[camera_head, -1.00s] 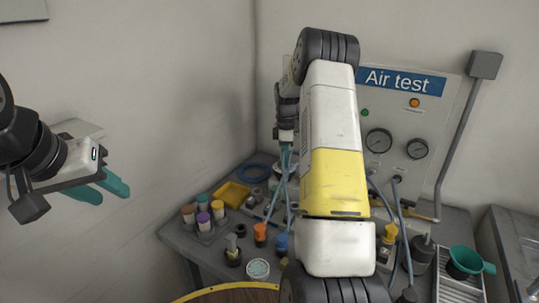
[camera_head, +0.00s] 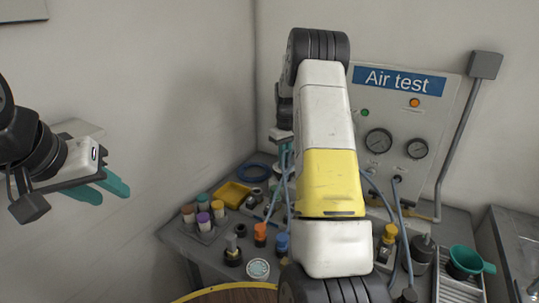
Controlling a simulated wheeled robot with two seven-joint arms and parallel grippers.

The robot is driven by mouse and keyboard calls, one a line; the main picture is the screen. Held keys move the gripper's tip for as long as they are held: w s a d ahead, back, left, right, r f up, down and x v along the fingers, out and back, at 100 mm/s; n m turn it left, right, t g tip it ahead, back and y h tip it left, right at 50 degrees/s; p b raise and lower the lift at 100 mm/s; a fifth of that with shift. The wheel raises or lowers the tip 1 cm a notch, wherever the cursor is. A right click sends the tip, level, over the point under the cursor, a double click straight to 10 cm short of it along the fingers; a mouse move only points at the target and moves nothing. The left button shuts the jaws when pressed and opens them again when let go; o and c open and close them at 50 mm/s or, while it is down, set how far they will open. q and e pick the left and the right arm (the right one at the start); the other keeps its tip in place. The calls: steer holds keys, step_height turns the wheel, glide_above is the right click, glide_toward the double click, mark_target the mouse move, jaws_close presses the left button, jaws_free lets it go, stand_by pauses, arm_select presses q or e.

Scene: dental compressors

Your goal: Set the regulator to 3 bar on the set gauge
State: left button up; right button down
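The Air test panel (camera_head: 447,118) stands at the back right. It carries two round gauges, a left gauge (camera_head: 378,141) and a smaller right gauge (camera_head: 417,148); their needles are too small to read. Which one is the set gauge I cannot tell. No regulator can be clearly made out; my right arm covers part of the panel and bench. My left gripper (camera_head: 106,187) is at the far left, in the air away from the bench, its teal fingers seen side-on. My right gripper (camera_head: 284,148) is mostly hidden behind my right arm; only a bit of teal shows.
The grey bench (camera_head: 213,252) holds a yellow tray (camera_head: 232,195), several colored-capped bottles, an orange-topped fitting (camera_head: 260,234), a blue-topped fitting (camera_head: 282,243) and a round dial-like disc (camera_head: 258,268). Blue hoses (camera_head: 404,230) run down from the panel. A teal funnel (camera_head: 467,260) is at right.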

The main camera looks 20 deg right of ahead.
steer(key=m, duration=0.4)
steer(key=shift+w+m, duration=0.1)
steer(key=shift+m, duration=2.2)
steer(key=c, duration=1.5)
jaws_free()
step_height(320, 180, up, 7)
steer(key=shift+r, duration=0.45)
